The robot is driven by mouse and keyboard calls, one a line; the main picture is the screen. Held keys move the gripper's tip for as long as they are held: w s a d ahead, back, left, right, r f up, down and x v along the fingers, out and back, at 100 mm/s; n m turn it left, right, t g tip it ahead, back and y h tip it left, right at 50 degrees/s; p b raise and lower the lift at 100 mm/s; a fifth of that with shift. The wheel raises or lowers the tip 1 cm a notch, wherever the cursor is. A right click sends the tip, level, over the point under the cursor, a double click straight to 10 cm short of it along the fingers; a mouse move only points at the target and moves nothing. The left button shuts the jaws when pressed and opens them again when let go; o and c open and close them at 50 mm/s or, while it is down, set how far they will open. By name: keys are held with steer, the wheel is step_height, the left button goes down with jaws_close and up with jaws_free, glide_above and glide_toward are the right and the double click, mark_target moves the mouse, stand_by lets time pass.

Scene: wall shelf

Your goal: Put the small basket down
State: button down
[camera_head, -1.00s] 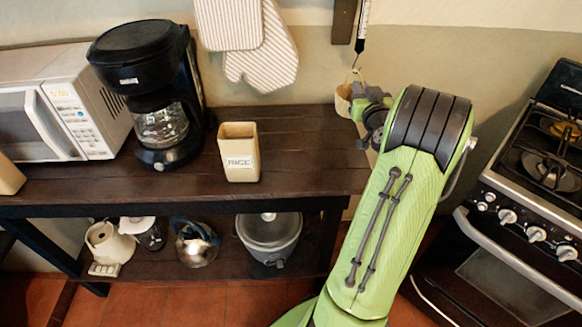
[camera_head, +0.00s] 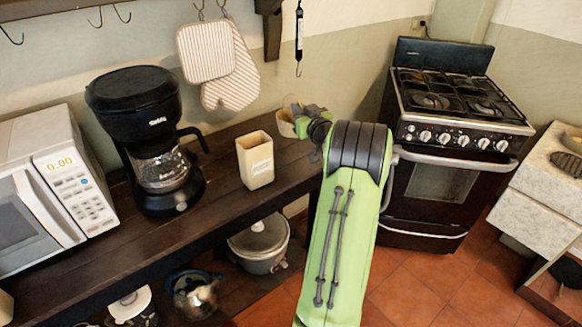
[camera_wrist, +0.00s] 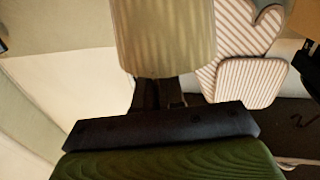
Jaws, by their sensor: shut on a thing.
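The small basket (camera_head: 286,122) is a cream-coloured container with a thin handle, at the right end of the dark wooden shelf in the head view. My gripper (camera_head: 300,116) is shut on it, and my green arm partly hides it. In the wrist view the basket (camera_wrist: 165,35) fills the upper middle, just past the dark gripper body (camera_wrist: 160,125). The fingertips are mostly hidden behind the basket. I cannot tell whether its base touches the shelf top (camera_head: 225,140).
A beige canister (camera_head: 256,160) stands left of the basket. A black coffee maker (camera_head: 150,140) and a white microwave (camera_head: 50,190) are further left. Striped oven mitts (camera_head: 220,65) and a hanging scale (camera_head: 299,35) are on the wall. A stove (camera_head: 450,130) stands to the right.

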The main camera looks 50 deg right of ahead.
steer(key=f+b, duration=0.2)
steer(key=f, duration=0.8)
steer(key=shift+d+f+b, duration=0.1)
steer(key=shift+d+b, duration=0.1)
steer(key=shift+b, duration=0.15)
steer(key=shift+f, duration=0.2)
steer(key=c, duration=1.2)
jaws_free()
steer(key=shift+c, duration=0.2)
steer(key=shift+r, duration=0.15)
steer(key=b+v, duration=0.2)
steer(key=v, duration=1)
steer(key=shift+s, duration=0.1)
